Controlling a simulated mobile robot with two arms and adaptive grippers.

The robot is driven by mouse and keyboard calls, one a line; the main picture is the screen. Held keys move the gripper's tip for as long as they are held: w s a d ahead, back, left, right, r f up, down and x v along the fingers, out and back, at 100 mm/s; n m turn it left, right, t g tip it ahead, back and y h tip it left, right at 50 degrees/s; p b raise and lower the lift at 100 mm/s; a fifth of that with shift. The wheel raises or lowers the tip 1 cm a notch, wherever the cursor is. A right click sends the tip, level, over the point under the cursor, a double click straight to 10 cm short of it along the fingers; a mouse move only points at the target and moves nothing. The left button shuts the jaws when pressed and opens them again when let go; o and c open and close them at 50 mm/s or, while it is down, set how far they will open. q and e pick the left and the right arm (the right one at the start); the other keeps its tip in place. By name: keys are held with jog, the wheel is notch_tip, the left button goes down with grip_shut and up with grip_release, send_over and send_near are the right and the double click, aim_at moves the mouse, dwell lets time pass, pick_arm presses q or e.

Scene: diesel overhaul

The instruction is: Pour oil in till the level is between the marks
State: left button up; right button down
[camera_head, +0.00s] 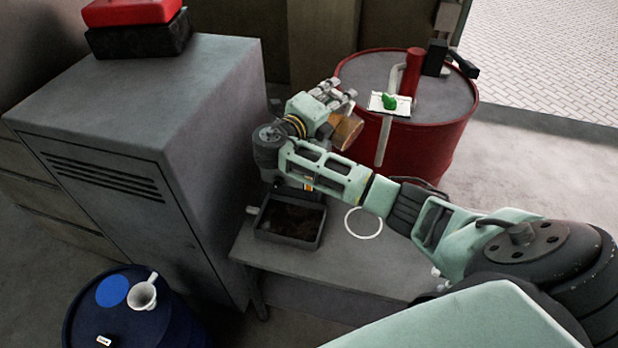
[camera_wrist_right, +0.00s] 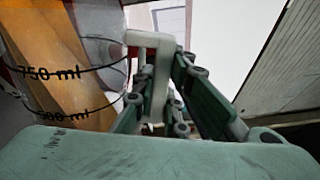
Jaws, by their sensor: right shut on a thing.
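My right gripper (camera_head: 340,97) is raised between the grey cabinet and the red drum. It is shut on the handle (camera_wrist_right: 150,70) of a clear measuring jug. The jug (camera_head: 346,130) holds amber oil and shows just beyond the gripper in the head view, partly hidden by it. In the right wrist view the jug's wall (camera_wrist_right: 55,70) carries black 750 ml and 500 ml lines, with amber oil behind them. The jug looks tilted, but I cannot tell how far. I cannot make out an oil level between marks elsewhere. My left gripper is not in view.
A black tray (camera_head: 262,232) and a white ring (camera_head: 363,223) lie on the low grey bench (camera_head: 330,262). The red drum (camera_head: 440,140) bears a red upright cylinder and a white card. A blue drum (camera_head: 140,325) carries a white spouted vessel (camera_head: 142,296). The grey cabinet (camera_head: 150,100) stands left.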

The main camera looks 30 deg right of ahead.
jog(key=shift+r, duration=0.2)
jog(key=shift+w+a+r, duration=0.1)
jog(key=shift+w, duration=0.15)
dwell(0.9)
jog(key=shift+w+r+n, duration=0.15)
jog(key=shift+r+n, duration=0.1)
jog(key=shift+n, duration=0.15)
jog(key=shift+a, duration=0.1)
jog(key=shift+w, duration=0.1)
dwell(0.5)
jog(key=shift+w+a+r+n, duration=0.1)
jog(key=shift+w+r+n, duration=0.1)
jog(key=shift+n, duration=0.1)
dwell(0.7)
